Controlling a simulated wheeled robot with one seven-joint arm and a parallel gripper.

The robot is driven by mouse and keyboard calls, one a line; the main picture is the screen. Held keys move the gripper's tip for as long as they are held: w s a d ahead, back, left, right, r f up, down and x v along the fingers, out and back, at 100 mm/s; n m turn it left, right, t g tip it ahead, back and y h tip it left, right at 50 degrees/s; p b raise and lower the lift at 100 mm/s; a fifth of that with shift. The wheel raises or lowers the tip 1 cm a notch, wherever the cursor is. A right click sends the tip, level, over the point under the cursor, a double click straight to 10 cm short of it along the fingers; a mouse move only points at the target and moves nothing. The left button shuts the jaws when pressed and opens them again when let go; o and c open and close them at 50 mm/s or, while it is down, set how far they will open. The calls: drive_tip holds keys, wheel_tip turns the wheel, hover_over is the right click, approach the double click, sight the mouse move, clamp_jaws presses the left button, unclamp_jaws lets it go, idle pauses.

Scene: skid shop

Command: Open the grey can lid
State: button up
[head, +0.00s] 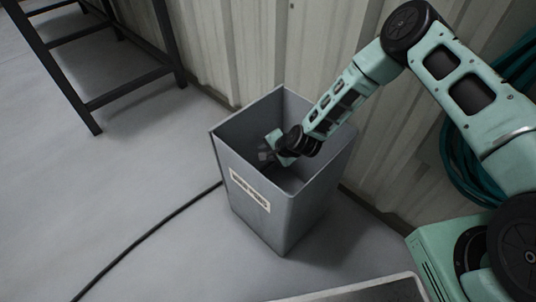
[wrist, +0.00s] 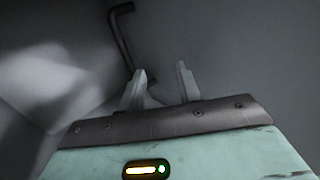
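The grey can (head: 240,185) is a tall square bin with a white label on its front, standing on the floor by the wall. Its top looks open in the head view, and I cannot make out a separate lid. My gripper (head: 267,150) is down inside the can's mouth, below the rim. In the wrist view my gripper (wrist: 161,84) has its two fingers apart with nothing held between them. A dark bent bar, like a handle (wrist: 122,38), runs along a grey surface beyond the fingers.
The can's walls surround my gripper closely. A ribbed wall (head: 215,40) stands right behind the can. A black cable (head: 150,232) runs over the floor to the can. A dark metal frame (head: 120,90) stands at upper left, and a teal hose (head: 455,170) hangs at right. The left floor is mostly clear.

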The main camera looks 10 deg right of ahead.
drive_tip(key=shift+s, duration=0.15)
drive_tip(key=c, duration=0.7)
drive_tip(key=s+d+r, duration=0.1)
drive_tip(key=s, duration=0.1)
drive_tip(key=s+d+r+g+h, duration=0.1)
drive_tip(key=s+d, duration=0.1)
drive_tip(key=s+d+r+g+b, duration=0.1)
drive_tip(key=s+r, duration=0.1)
drive_tip(key=s, duration=0.1)
drive_tip(key=shift+s+d+r, duration=0.1)
drive_tip(key=shift+d, duration=0.1)
clamp_jaws()
drive_tip(key=w+b+x, duration=0.1)
drive_tip(key=b+x, duration=0.5)
drive_tip(key=x, duration=0.7)
drive_tip(key=shift+a+h+b, duration=0.2)
drive_tip(key=shift+h+b, duration=0.1)
drive_tip(key=shift+b, duration=0.1)
drive_tip(key=shift+w, duration=0.1)
